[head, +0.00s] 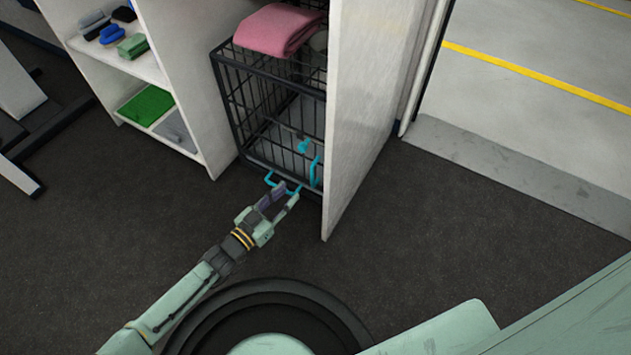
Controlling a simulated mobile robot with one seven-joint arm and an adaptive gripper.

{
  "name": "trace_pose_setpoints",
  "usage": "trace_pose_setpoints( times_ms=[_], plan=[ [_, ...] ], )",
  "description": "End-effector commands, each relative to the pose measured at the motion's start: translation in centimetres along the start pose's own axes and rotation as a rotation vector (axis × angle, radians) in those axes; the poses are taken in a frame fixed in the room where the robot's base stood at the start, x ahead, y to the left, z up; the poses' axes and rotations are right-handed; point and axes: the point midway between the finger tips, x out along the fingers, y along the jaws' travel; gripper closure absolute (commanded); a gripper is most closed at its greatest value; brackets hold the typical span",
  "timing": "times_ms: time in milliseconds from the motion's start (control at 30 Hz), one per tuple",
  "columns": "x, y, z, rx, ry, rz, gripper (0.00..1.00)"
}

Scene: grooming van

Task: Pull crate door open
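The black wire crate (240,118) stands on the floor in the lower bay of a white cabinet. A cyan bar handle (269,179) sticks out low at its front. A cyan latch piece (304,146) and an upright cyan bar (315,171) are further right on the crate front. The wire front looks closed, though the cabinet panel hides its right part. My gripper (287,193) reaches up from below, with its fingertips at the cyan bar handle. I cannot tell whether the fingers are closed on the bar or only beside it.
A pink folded towel (280,29) lies on the crate. A white side panel (363,120) stands close on the right. Shelves on the left hold brushes (132,46) and a green mat (146,105). Dark floor (420,235) is clear before the crate. A doorway is at right.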

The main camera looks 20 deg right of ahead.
Motion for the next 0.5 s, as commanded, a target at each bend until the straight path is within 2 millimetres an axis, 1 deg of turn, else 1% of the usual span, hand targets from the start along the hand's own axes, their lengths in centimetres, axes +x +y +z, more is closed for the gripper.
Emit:
trace_pose_setpoints(
  times_ms=[33,167,267,367,500],
  plan=[
    [0.1,-0.2,1.6,0.01,-0.006,0.019,0.7],
    [0.3,-0.5,1.9,0.018,-0.008,0.042,0.7],
    [0.9,-0.5,1.8,0.018,-0.007,0.047,0.7],
    [2.2,-0.4,1.8,0.019,-0.006,0.047,0.7],
    [4.9,-0.2,1.9,0.017,-0.006,0.048,0.7]
  ],
)
